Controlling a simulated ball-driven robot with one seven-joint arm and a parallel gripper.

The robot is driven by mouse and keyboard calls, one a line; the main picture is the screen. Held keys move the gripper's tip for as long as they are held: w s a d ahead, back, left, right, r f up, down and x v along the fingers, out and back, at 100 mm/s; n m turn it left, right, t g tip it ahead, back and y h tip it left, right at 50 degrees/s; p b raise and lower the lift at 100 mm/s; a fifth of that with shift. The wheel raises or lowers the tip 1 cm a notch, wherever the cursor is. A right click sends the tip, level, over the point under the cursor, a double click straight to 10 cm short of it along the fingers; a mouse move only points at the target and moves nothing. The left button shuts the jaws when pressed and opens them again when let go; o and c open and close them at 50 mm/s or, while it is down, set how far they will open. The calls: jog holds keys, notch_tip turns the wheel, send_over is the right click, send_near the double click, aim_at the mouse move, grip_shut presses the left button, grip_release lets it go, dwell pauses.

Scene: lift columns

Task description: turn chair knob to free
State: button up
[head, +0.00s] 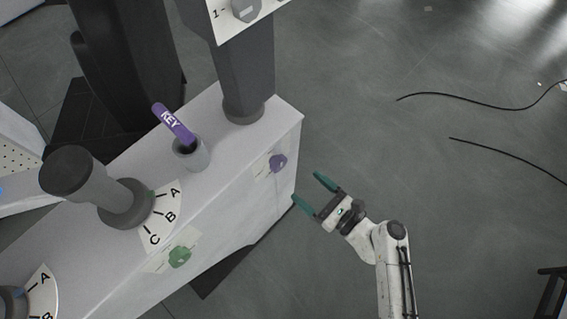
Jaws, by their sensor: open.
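A purple knob (278,163) sits on a small pale label plate on the side face of a white cabinet, near its right corner. A green knob (180,256) sits on a similar plate lower left on the same face. A grey knob (245,10) sits on a white panel at the top edge, partly cut off, beside a "1" mark. I cannot read which one is the chair knob, or its setting. My gripper (308,187) is open and empty. Its two green fingers point up-left toward the cabinet's right corner, close to the purple knob in the picture and apart from it.
The white cabinet (225,225) carries a dark column (245,75), a purple KEY tag (174,124) in a grey cup (191,155), and a grey lever (75,175) beside an A-B-C dial (163,213).

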aim_at(282, 166)
jog(key=x, duration=1)
jog(key=shift+a, duration=0.1)
jog(key=c, duration=1)
